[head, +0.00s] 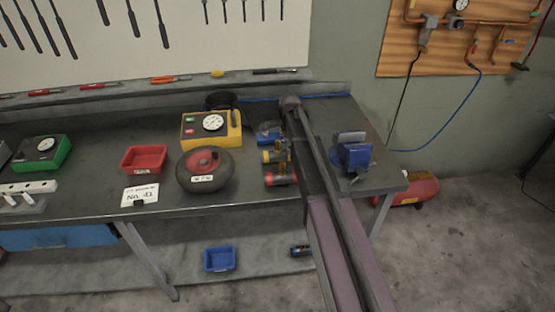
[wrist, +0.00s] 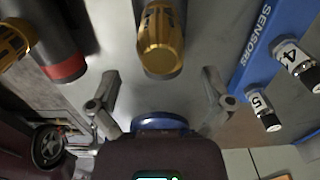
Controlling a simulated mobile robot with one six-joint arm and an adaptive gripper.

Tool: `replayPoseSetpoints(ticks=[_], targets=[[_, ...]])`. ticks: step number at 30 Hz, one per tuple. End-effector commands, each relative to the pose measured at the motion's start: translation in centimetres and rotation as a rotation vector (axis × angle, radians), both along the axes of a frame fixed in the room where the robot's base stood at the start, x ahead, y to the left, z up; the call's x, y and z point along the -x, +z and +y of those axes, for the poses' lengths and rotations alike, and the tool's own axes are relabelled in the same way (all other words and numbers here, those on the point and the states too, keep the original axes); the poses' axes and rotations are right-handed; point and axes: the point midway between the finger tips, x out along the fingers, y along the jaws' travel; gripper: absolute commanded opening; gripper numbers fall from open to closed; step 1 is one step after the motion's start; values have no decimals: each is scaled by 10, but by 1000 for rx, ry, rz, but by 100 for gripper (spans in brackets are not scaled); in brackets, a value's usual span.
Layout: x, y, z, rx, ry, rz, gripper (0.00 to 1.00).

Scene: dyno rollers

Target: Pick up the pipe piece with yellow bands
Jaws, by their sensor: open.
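The pipe piece with yellow bands (wrist: 161,38) shows at the top middle of the wrist view, dark with a gold-yellow end pointing at my gripper. In the head view, the yellow-banded piece (head: 268,157) lies on the bench, its right part covered by my arm. My gripper (wrist: 160,76) is open and empty. Its fingers stand apart to either side of the piece's near end, and I see no contact. In the head view my arm largely hides the gripper.
A red-banded pipe piece (wrist: 62,62) lies close on the left. A blue rack marked SENSORS (wrist: 262,45) with numbered cylinders is on the right.

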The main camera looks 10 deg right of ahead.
Motion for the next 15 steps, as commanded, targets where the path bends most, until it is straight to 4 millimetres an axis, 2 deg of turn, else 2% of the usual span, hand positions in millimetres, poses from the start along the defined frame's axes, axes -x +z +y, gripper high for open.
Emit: replayPoseSetpoints(ticks=[15], targets=[[0,-6,-1,0,-1,0,100]])
